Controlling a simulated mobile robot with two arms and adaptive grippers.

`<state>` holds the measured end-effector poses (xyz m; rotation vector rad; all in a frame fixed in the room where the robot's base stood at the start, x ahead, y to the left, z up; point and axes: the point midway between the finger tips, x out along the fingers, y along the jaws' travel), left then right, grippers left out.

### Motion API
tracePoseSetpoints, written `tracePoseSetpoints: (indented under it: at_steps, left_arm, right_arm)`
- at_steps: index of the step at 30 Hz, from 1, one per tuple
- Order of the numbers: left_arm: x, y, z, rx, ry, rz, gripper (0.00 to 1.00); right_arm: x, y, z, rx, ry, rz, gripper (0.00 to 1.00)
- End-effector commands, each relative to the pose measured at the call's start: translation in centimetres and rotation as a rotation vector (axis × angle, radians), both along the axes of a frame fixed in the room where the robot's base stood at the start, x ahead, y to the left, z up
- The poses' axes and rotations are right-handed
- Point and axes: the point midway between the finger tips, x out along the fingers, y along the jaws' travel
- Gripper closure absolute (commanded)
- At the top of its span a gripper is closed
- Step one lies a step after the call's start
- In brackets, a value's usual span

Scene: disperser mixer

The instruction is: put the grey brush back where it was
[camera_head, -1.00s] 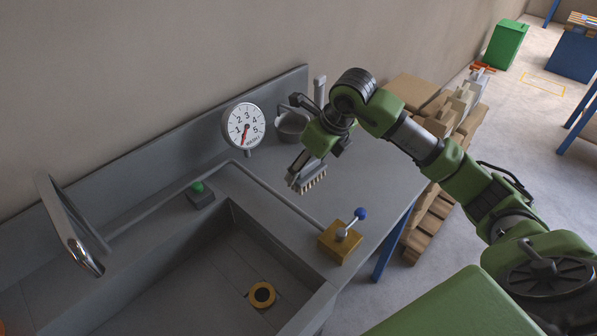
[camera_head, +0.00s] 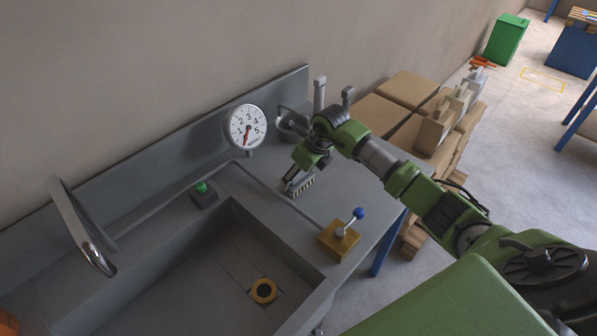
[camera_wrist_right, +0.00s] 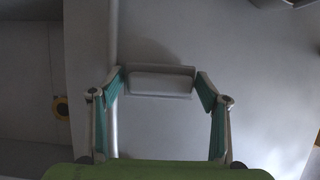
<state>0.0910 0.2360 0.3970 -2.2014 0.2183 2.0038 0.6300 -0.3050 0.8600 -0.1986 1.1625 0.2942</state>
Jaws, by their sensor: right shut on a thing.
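The grey brush (camera_head: 303,186) has a grey back and pale bristles that point down. My right gripper (camera_head: 297,178) is shut on it, low over the counter to the right of the sink. In the right wrist view the grey back of the brush (camera_wrist_right: 160,81) sits between the two teal-padded fingertips, which hold it at its two ends. I cannot tell whether the bristles touch the counter. My left gripper is not in view.
The grey counter (camera_head: 350,185) is clear around the brush. A sink (camera_head: 215,270) is at left, with a pipe along its edge. A yellow block with a blue-knobbed lever (camera_head: 340,238) stands in front. A round dial (camera_head: 246,126) and a grey pot (camera_head: 290,128) are behind.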

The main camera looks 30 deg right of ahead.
Motion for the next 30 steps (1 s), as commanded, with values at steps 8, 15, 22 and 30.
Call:
tracePoseSetpoints:
  at_steps: [8, 15, 22, 30]
  left_arm:
    - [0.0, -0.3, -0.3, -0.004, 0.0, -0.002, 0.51]
    - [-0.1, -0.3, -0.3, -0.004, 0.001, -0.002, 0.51]
    - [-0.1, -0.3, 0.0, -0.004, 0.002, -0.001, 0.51]
    - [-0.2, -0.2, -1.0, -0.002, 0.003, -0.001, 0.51]
  right_arm:
    - [0.0, 0.0, -0.3, 0.001, 0.0, 0.0, 0.18]
    - [0.0, 0.0, -0.3, 0.001, 0.0, 0.0, 0.14]
    - [-0.1, -0.1, 0.4, -0.001, -0.001, 0.0, 0.14]
    - [-2.0, -0.9, 5.1, -0.003, -0.004, 0.0, 0.14]
